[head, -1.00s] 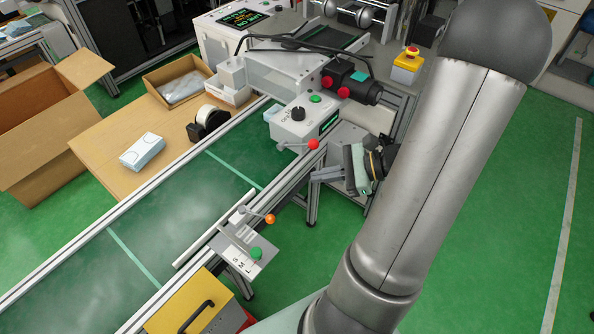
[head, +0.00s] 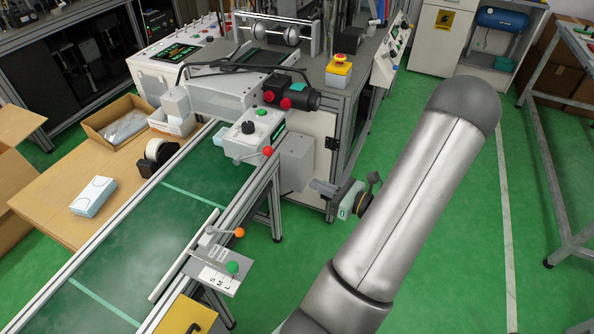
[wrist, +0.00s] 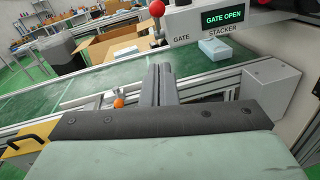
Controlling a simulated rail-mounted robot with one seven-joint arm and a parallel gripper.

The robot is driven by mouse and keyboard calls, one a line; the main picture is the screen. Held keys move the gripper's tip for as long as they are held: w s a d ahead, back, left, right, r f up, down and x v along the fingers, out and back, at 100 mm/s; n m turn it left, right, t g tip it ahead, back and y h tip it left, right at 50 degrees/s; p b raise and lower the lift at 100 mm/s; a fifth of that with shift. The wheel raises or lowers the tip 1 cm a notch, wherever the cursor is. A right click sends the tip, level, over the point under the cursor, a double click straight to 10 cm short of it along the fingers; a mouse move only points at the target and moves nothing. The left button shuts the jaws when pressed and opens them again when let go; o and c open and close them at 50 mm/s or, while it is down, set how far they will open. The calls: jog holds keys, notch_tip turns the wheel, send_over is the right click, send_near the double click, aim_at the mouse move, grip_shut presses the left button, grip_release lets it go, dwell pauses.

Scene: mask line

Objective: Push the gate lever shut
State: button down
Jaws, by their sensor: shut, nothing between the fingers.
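The gate lever is a thin arm with a red ball knob (head: 267,151), jutting from the white control box (head: 254,135) beside the green belt. The red knob also shows at the top of the wrist view (wrist: 157,8). There the box carries the labels "GATE" and "STACKER", and a lit display (wrist: 222,20) reads "GATE OPEN". My gripper (head: 314,186) is right of the knob in the head view, apart from it. In the wrist view my gripper's fingers (wrist: 162,68) are together, with nothing between them, pointing toward the belt.
A second lever with an orange knob (head: 239,232) and a green knob (head: 232,267) sit on a plate marked S, M, L at the belt's near rail. A yellow box (head: 186,316) is below. A grey box (head: 292,163) stands beside the control box. Green floor is free to the right.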

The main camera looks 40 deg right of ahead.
jog(key=r+p+x, duration=0.2)
jog(key=r+x, duration=0.1)
jog(key=x, duration=0.9)
jog(key=shift+w, duration=0.2)
jog(key=shift+d, duration=0.1)
